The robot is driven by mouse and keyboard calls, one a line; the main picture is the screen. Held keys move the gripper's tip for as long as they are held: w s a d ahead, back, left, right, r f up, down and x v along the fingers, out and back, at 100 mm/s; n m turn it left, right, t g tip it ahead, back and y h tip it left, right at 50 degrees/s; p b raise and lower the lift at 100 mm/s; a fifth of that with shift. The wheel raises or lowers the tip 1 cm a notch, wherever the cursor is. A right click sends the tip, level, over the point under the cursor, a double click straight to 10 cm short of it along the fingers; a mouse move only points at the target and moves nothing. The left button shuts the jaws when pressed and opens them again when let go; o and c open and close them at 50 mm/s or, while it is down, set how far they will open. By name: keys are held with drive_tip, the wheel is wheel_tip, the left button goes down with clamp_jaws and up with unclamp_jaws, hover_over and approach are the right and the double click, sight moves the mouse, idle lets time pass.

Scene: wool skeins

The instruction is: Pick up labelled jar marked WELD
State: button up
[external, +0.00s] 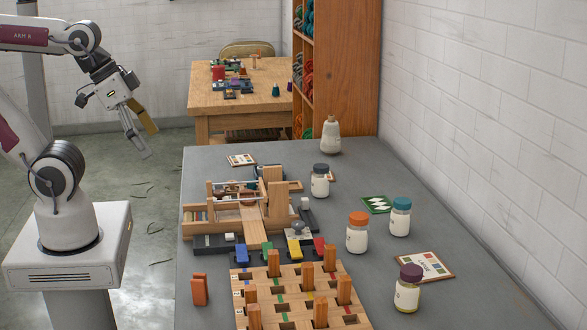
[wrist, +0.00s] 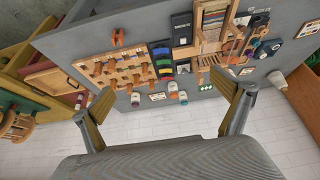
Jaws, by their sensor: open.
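Several white labelled jars stand on the grey table: one with a dark grey lid (external: 320,180), one with an orange lid (external: 357,232), one with a teal lid (external: 400,217) and one with a purple lid (external: 408,288). The label writing is too small to read, so I cannot tell which is marked WELD. In the wrist view some small jars (wrist: 183,97) show near the table's edge. My gripper (external: 147,141) is open and empty, raised left of the table and well apart from the jars. Its spread fingers (wrist: 165,108) frame the wrist view.
A wooden loom-like device (external: 250,208) and a slotted board with orange pegs (external: 300,290) fill the table's left and front. A white bottle (external: 330,138) stands at the back. Cards (external: 426,266) lie by the jars. A wall bounds the right side.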

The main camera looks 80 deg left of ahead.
drive_tip(key=shift+c, duration=0.4)
drive_tip(key=c, duration=1.3)
drive_tip(key=shift+w, duration=0.1)
drive_tip(key=t+h, duration=0.2)
drive_tip(key=t, duration=0.4)
hover_over(396, 266)
drive_tip(key=s+a, duration=0.4)
drive_tip(key=s, duration=0.5)
wheel_tip(396, 266, down, 9)
drive_tip(key=w+d+f, duration=0.1)
drive_tip(key=f, duration=0.3)
drive_tip(key=w+d+f+t+y, duration=0.1)
drive_tip(key=f, duration=0.3)
drive_tip(key=w+d+f+t+y, duration=0.1)
drive_tip(key=w+d+f, duration=0.1)
drive_tip(key=f, duration=0.2)
drive_tip(key=shift+w+f, duration=0.1)
drive_tip(key=shift+f, duration=0.1)
